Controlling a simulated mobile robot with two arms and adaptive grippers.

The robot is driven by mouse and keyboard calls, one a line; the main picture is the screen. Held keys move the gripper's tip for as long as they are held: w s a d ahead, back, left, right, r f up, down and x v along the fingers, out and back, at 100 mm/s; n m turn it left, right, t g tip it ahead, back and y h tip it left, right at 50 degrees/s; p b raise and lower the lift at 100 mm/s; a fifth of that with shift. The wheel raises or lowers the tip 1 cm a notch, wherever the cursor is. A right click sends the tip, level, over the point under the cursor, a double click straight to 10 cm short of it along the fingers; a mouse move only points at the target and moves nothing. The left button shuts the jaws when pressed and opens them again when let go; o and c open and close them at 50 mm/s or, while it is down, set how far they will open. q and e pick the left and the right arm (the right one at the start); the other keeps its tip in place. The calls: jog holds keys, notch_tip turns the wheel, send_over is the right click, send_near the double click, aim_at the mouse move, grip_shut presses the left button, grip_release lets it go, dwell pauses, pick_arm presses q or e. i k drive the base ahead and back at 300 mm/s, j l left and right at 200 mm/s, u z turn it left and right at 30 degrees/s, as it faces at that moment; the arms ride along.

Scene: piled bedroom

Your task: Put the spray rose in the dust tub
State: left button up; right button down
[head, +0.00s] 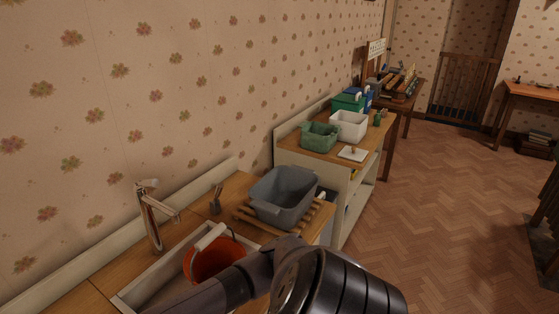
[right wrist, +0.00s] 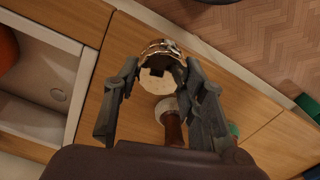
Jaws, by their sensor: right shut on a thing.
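My right gripper (right wrist: 160,72) is shut on a round cream piece with a shiny brassy rim (right wrist: 160,48), which I take to be the spray rose. It is held over the wooden counter near its front edge. A brown stem with a pale collar (right wrist: 172,122) shows between the fingers; I cannot tell whether it belongs to the held piece. The head view shows my arm, but the right fingers and the held piece are hidden there. A grey tub (head: 283,196), possibly the dust tub, stands on a slatted wooden rack beyond the sink. My left gripper is not in view.
An orange bucket (head: 211,259) stands in the white sink (head: 128,298), near the tap (head: 152,215). A green tub (head: 319,137), a white basket (head: 348,125) and a small white board (head: 353,153) are on the farther cabinet.

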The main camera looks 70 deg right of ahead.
aim_at(292, 201)
jog(key=k+l+z, duration=0.1)
jog(key=l, duration=0.45)
jog(key=k+l, duration=0.15)
jog(key=l, duration=0.35)
jog(key=k+l+z, duration=0.15)
jog(key=l, duration=0.4)
jog(key=l+z, duration=0.1)
jog(key=l, duration=0.45)
